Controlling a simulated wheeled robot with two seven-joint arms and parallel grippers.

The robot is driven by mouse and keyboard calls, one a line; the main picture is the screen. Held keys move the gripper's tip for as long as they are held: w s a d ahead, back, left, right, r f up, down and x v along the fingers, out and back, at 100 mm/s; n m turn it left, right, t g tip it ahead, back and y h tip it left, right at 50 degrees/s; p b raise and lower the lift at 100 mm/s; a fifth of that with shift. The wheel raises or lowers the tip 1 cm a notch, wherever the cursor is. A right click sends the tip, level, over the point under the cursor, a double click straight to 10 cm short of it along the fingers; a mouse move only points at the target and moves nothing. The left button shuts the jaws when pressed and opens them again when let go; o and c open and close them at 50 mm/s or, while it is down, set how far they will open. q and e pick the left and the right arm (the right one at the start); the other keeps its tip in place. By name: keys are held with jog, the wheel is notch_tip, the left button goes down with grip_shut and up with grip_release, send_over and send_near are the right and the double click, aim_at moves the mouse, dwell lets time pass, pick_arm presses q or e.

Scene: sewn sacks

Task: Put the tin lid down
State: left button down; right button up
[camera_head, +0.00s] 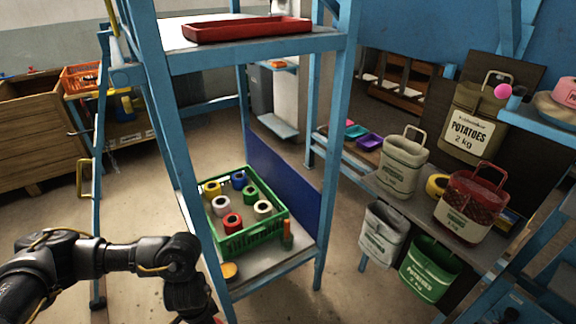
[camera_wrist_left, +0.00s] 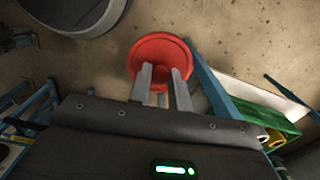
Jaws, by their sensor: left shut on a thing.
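A round red lid (camera_wrist_left: 160,48) shows in the left wrist view, between the fingertips of my left gripper (camera_wrist_left: 162,76). The gripper is shut on it and holds it over the bare floor. In the head view my left arm comes in from the left and bends down at the bottom edge. The gripper is mostly cut off there, with a little red at the border. My right gripper is in neither view.
A blue rack (camera_head: 330,165) stands close to my left arm. Its low shelf holds a green crate (camera_head: 252,240) of several thread spools and a yellow-topped round thing (camera_head: 230,272). A red tray (camera_head: 247,29) lies above. Sacks hang and stand at right.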

pick_arm(q)
jog(key=d+r+b, duration=0.1)
jog(key=d+r, duration=0.3)
jog(key=r, duration=0.4)
jog(key=w+a+r+n, duration=0.1)
jog(key=w+r, duration=0.2)
jog(key=r, duration=0.3)
jog(key=w+a+r+n+b, duration=0.1)
jog(key=w+r+n, duration=0.1)
jog(key=w+r, duration=0.2)
jog(key=shift+w+a+r+n+b, duration=0.25)
jog(key=shift+a+r+n+b, duration=0.05)
jog(key=shift+r, duration=0.6)
